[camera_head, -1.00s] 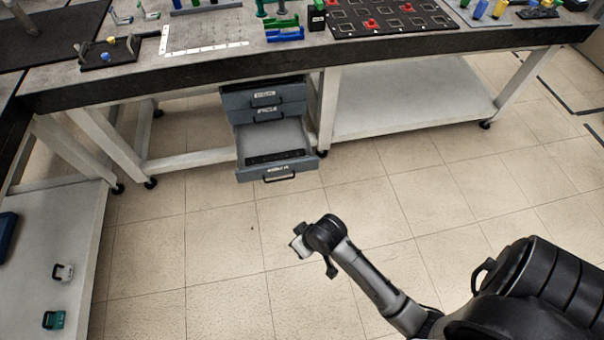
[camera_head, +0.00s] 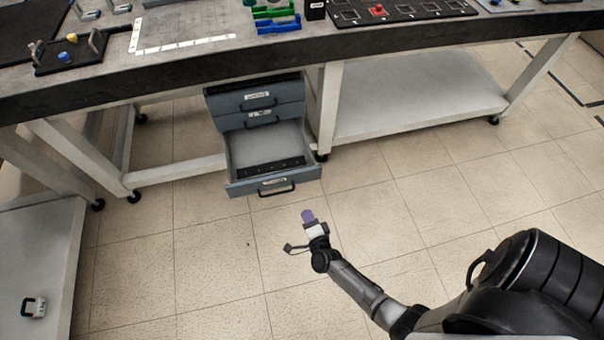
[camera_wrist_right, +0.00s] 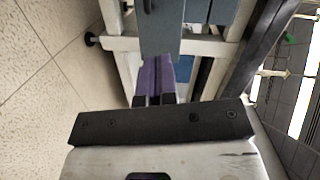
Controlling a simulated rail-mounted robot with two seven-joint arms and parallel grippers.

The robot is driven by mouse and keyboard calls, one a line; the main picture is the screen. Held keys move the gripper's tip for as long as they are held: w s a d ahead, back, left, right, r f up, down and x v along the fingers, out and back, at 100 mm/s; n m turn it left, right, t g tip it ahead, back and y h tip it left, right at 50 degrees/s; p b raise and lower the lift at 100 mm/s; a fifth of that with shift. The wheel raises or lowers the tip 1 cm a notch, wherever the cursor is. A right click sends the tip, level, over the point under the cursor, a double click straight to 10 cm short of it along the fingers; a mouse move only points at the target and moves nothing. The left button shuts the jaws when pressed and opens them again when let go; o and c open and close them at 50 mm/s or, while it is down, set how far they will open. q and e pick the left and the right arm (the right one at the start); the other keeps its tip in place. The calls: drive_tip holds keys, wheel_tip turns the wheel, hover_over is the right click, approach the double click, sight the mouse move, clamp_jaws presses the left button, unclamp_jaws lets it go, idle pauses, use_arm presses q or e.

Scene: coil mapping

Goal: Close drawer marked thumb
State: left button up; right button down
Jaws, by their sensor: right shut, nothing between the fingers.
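A grey drawer unit hangs under the workbench in the head view. Its bottom drawer (camera_head: 272,186) is pulled far out, with a black handle and a white label on its front; a dark strip lies inside. The upper drawers (camera_head: 256,97) look closed, and their labels are too small to read. My right gripper (camera_head: 307,215), with purple fingers, is shut and empty, in front of and just right of the open drawer, apart from it. In the right wrist view, its purple fingers (camera_wrist_right: 154,77) point toward a grey drawer front (camera_wrist_right: 161,28). My left gripper is not in view.
The workbench (camera_head: 400,36) runs above the drawers, with green and blue racks (camera_head: 275,15) and a black board on top. A white bench leg (camera_head: 329,105) stands right of the drawers. The tiled floor (camera_head: 180,265) before the drawer is clear.

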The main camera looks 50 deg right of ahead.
drive_tip(key=s+d+r+m+h, duration=0.1)
drive_tip(key=r+m+h, duration=0.1)
drive_tip(key=m+b, duration=0.1)
drive_tip(key=b, duration=0.4)
approach(301, 172)
drive_tip(key=x, duration=0.6)
drive_tip(key=shift+f, duration=0.25)
drive_tip(key=shift+w+d+r+b, duration=0.1)
drive_tip(key=shift+w+d+b, duration=0.25)
drive_tip(key=shift+w, duration=0.3)
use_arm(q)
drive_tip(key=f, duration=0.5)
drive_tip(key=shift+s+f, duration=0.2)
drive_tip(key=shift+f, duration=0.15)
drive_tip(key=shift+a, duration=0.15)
